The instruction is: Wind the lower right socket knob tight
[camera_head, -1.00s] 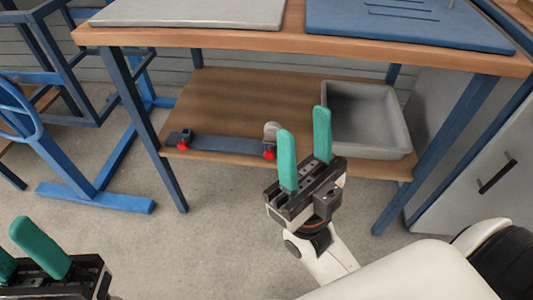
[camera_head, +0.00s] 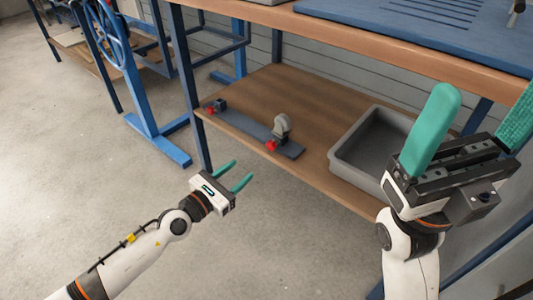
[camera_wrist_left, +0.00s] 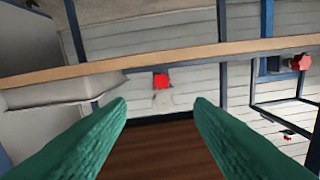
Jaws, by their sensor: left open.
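A dark blue-grey bar (camera_head: 245,126) lies along the front edge of the wooden lower shelf. At its right end is a red knob (camera_head: 271,146), with a pale rounded piece (camera_head: 281,124) just behind it. Another red knob (camera_head: 209,107) is at the bar's left end. My left gripper (camera_head: 243,169) is open and empty, in front of the shelf near the right knob and apart from it. In the left wrist view a red knob (camera_wrist_left: 161,81) shows ahead, between the two green fingers. My right gripper (camera_head: 485,105) is open and empty at the right, one finger partly cut off.
A grey tray (camera_head: 352,152) stands on the shelf right of the bar. The workbench top (camera_head: 400,42) overhangs the shelf. A blue table leg (camera_head: 186,80) stands at the shelf's left end. The floor in front is clear.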

